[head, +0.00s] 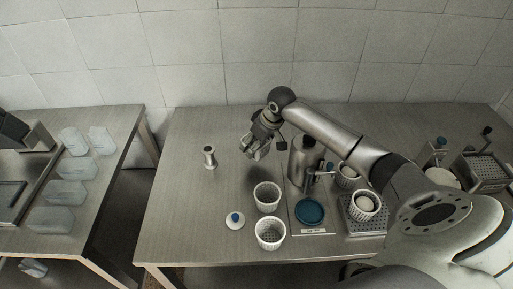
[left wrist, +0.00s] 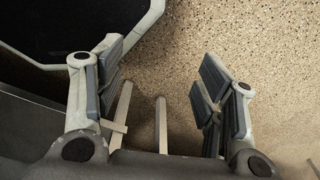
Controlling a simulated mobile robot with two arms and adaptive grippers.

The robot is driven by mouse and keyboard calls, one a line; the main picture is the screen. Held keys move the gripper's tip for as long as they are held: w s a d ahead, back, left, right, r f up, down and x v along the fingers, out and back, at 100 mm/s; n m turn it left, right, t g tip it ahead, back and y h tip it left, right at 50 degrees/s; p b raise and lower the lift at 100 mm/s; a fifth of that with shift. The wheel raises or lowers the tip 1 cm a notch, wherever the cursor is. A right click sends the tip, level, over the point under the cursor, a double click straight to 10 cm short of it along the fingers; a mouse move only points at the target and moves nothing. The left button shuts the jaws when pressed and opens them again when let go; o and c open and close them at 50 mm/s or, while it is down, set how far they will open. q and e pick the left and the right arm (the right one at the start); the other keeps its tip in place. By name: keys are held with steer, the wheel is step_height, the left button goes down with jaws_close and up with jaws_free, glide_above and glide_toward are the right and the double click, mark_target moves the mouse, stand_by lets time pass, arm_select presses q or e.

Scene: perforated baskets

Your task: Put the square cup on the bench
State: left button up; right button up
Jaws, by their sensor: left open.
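I cannot pick out a square cup for certain. White perforated cups (head: 267,195) and (head: 270,233) stand on the middle bench (head: 190,215) and look round. Two more white cups (head: 347,176) and (head: 366,203) are by the rack at right, partly near my arm. My right gripper (head: 252,150) is above the back of the bench, left of a steel bottle, with no object clearly in it; its opening is too small to judge. My left gripper (left wrist: 160,95) is open and empty in the left wrist view, above speckled floor.
A steel spool-shaped piece (head: 209,157), a white lid with blue knob (head: 235,220) and a blue dish (head: 310,211) are on the bench. A gap separates the tables. The bench's left part is mostly free.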

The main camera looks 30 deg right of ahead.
steer(key=shift+w+d+f, duration=0.35)
steer(key=shift+w+f, duration=0.25)
steer(key=shift+f, duration=0.15)
steer(key=shift+w+d+f, duration=0.1)
steer(key=shift+w+f, duration=0.1)
steer(key=shift+f, duration=0.15)
step_height(320, 180, down, 3)
steer(key=shift+w+p, duration=0.1)
steer(key=shift+p, duration=0.25)
arm_select(q)
steer(key=shift+s+r, duration=0.2)
steer(key=shift+r, duration=0.2)
arm_select(e)
steer(key=shift+f, duration=0.15)
steer(key=shift+f, duration=0.2)
steer(key=o, duration=0.8)
steer(key=shift+r, duration=0.1)
